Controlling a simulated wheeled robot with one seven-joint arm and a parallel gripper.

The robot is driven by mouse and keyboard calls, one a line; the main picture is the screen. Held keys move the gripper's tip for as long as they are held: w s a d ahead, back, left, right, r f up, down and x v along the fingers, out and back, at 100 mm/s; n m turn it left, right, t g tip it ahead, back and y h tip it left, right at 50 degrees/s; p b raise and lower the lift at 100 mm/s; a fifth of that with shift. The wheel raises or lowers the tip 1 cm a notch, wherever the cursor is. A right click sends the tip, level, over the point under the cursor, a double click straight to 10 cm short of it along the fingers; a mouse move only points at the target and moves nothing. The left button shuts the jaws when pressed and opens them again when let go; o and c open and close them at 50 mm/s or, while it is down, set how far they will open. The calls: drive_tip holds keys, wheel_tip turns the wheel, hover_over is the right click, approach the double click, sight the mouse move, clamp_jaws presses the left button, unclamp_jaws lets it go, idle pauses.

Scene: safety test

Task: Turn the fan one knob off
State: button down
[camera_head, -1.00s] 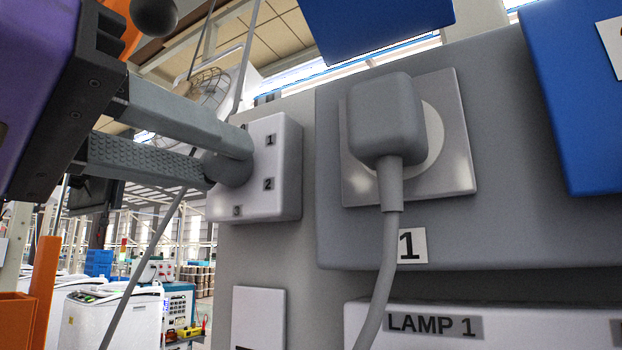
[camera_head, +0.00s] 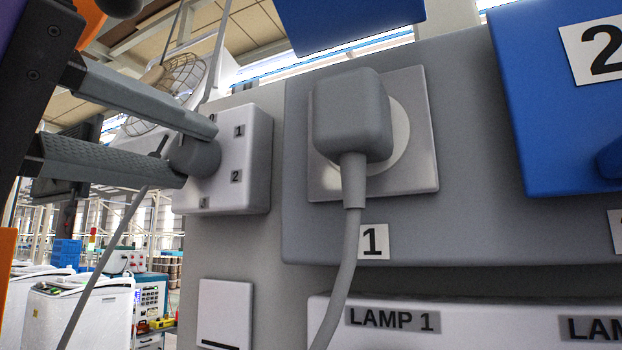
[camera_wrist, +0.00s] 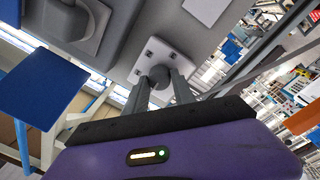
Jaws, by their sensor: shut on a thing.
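The fan knob (camera_head: 198,157) is a round grey dial on a white switch box (camera_head: 256,160) marked with small numbers; 1 and 2 are readable. My gripper (camera_head: 195,154) comes in from the left, with one finger above the knob and one below it, shut on the knob. In the wrist view, the knob (camera_wrist: 160,76) sits between the two fingertips (camera_wrist: 160,82) on the white box (camera_wrist: 148,52). I cannot tell which number the knob points to. A caged fan (camera_head: 178,88) shows behind the box.
Right of the box, a grey plug (camera_head: 350,118) sits in a socket on a grey panel marked 1, its cable hanging down. A blue panel (camera_head: 550,90) marked 2 is farther right. A LAMP 1 box (camera_head: 480,335) is below. A thin cable crosses behind my gripper.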

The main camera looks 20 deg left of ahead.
drive_tip(key=c, duration=1.1)
unclamp_jaws()
drive_tip(key=shift+o, duration=0.2)
drive_tip(key=s+b, duration=0.2)
drive_tip(key=s, duration=0.5)
drive_tip(key=shift+s+a+f, duration=0.2)
drive_tip(key=shift+s+a, duration=0.2)
drive_tip(key=shift+a, duration=0.05)
